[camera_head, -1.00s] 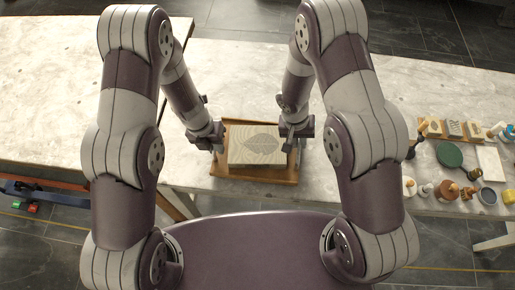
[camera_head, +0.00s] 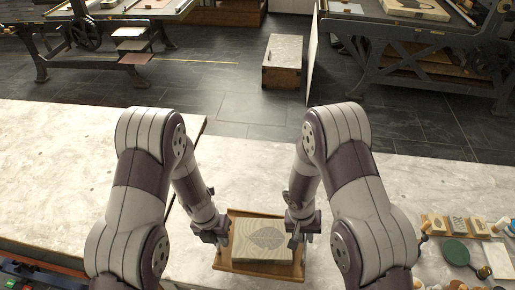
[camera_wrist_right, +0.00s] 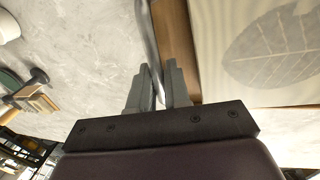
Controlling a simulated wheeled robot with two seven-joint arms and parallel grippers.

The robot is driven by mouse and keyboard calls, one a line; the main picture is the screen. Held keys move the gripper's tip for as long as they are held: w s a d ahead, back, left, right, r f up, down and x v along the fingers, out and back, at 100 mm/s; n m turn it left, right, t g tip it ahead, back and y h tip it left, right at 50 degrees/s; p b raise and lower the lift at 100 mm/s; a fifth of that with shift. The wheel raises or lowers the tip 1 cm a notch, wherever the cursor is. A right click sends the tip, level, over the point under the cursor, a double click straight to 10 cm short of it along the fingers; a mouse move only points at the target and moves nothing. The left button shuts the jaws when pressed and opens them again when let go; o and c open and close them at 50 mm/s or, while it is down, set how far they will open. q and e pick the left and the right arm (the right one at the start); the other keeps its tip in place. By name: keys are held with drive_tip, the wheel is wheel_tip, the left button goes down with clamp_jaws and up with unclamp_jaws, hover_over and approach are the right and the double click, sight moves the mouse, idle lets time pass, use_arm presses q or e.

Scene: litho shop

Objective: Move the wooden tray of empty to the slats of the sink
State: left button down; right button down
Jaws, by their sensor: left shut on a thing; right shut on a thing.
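The wooden tray (camera_head: 250,270) is in front of me at the lower middle of the head view. It bears a pale block (camera_head: 262,240) with a leaf design, so it is not empty. My left gripper (camera_head: 221,239) is shut on the tray's left side. My right gripper (camera_head: 295,241) is shut at its right side. In the right wrist view, the right fingers (camera_wrist_right: 158,88) close around a metal handle (camera_wrist_right: 148,35) beside the tray's wooden edge (camera_wrist_right: 177,50). I cannot tell whether the tray touches the bench. No slatted sink shows.
The pale bench (camera_head: 400,185) has clear room left and beyond the tray. Stamp blocks (camera_head: 456,224), a green disc (camera_head: 455,252) and a white slab (camera_head: 497,260) lie at right. Across the dark floor stand presses (camera_head: 425,45) and a wooden box (camera_head: 282,62).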

use_arm(q)
drive_tip(key=shift+w+r, duration=0.1)
drive_tip(key=shift+r, duration=0.05)
use_arm(e)
drive_tip(key=shift+w+r, duration=0.1)
